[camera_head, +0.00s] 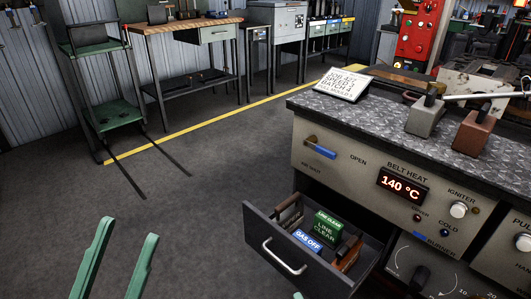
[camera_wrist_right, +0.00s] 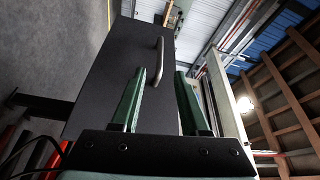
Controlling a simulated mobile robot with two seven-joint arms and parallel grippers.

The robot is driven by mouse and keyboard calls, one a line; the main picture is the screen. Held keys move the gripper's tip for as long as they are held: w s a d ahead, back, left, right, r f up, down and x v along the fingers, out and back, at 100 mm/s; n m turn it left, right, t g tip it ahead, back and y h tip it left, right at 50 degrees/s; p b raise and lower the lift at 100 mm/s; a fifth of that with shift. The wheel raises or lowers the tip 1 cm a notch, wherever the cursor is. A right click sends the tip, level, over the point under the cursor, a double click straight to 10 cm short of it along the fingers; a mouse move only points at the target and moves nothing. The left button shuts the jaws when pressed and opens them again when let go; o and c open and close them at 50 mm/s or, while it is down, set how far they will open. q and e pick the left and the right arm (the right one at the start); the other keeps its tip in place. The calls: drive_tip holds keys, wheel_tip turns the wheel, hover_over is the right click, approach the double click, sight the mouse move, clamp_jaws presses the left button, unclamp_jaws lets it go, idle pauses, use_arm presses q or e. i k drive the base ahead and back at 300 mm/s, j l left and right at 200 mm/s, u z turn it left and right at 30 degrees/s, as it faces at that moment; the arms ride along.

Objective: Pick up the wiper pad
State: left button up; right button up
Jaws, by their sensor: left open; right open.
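I cannot tell for sure which thing is the wiper pad. A grey block with a dark handle (camera_head: 425,116) and a red-brown block with a dark handle (camera_head: 473,133) stand on the metal bench top. An open drawer (camera_head: 318,284) below holds signs and brown items, one a brown block (camera_head: 348,254) at its right side. My left gripper (camera_head: 129,229) is open and empty above the floor, left of the drawer. My right gripper (camera_wrist_right: 160,73) is open and empty, facing the drawer front with its handle (camera_wrist_right: 158,62); in the head view only a green tip shows at the bottom edge.
The bench top (camera_head: 375,110) carries a tilted note card (camera_head: 341,85). The bench front has a blue-gripped lever (camera_head: 319,148), a 140 °C display (camera_head: 403,185) and knobs. Green LINE CLEAR (camera_head: 325,229) and blue GAS OFF (camera_head: 307,241) signs are in the drawer. The floor at left is clear.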

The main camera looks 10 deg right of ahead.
sight(292, 217)
drive_tip(key=k, duration=1)
